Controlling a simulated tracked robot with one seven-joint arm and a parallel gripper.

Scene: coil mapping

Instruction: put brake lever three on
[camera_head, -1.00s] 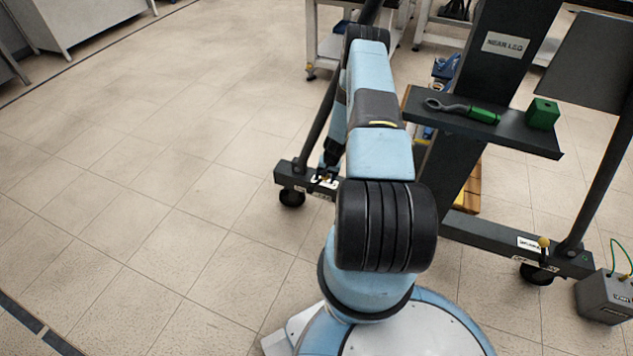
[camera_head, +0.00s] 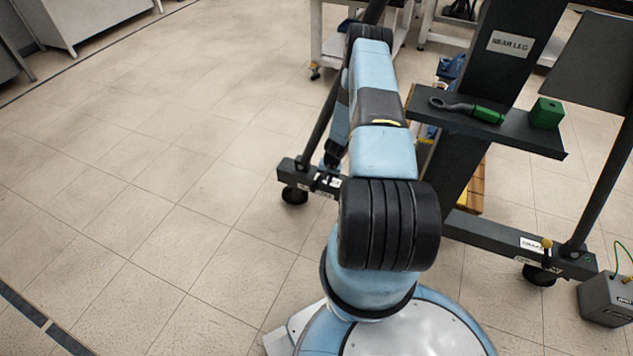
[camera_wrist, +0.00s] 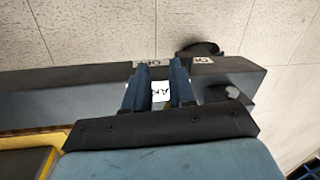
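In the wrist view the two dark blue fingers of my gripper (camera_wrist: 158,86) are apart, pointing at the dark foot beam (camera_wrist: 70,103). A white label (camera_wrist: 159,90) with partly hidden lettering shows between them. A small yellowish bit shows low beside the right finger; I cannot tell if it is a lever knob. In the head view my arm reaches the left end of the stand's foot beam (camera_head: 290,177), above a black caster (camera_head: 294,195); the gripper is mostly hidden there. Another caster (camera_head: 540,273) at the right has a yellow-knobbed lever (camera_head: 547,243). No number three is readable.
A dark shelf (camera_head: 545,145) on the stand's near leg (camera_head: 480,90) holds a green-handled tool (camera_head: 475,111) and a green block (camera_head: 547,112). A grey box (camera_head: 607,300) with cables sits at the lower right. The floor at left is clear.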

